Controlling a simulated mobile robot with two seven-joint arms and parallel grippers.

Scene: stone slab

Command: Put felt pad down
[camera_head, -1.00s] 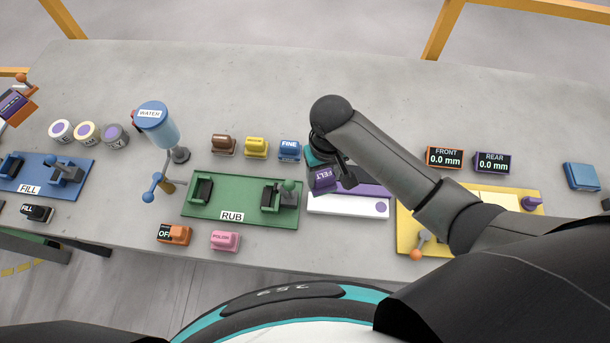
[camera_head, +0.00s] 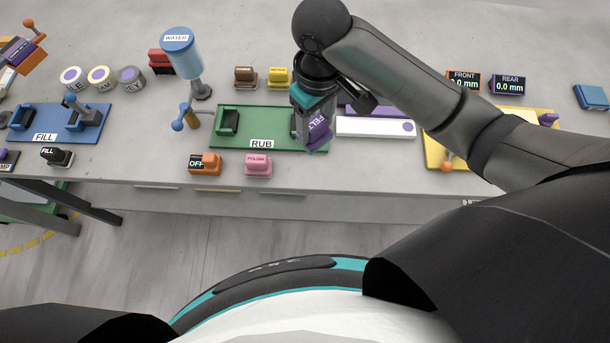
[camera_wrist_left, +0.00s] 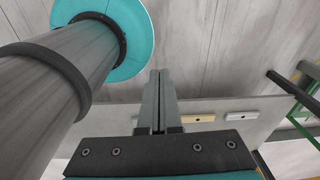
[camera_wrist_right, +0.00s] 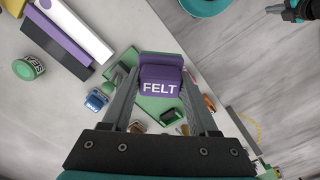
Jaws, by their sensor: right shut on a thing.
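The purple felt pad (camera_head: 318,132), labelled FELT, is held in my right gripper (camera_head: 314,112) over the right end of the green RUB plate (camera_head: 272,143). In the right wrist view the felt pad (camera_wrist_right: 160,80) sits between the two fingertips, with the green plate (camera_wrist_right: 160,106) beyond it. The pad appears raised above the plate; the exact gap cannot be told. The right clamp of the plate is mostly hidden behind my gripper. My left gripper (camera_wrist_left: 158,100) has its fingers together and empty in the left wrist view, away from the pad.
A white block (camera_head: 375,127) lies right of the green plate, with a purple strip (camera_head: 376,111) behind it. The pink POLISH block (camera_head: 258,165) and orange OFF block (camera_head: 205,164) stand in front. Brown (camera_head: 245,76) and yellow (camera_head: 278,77) blocks stand behind. A water dispenser (camera_head: 183,55) stands left.

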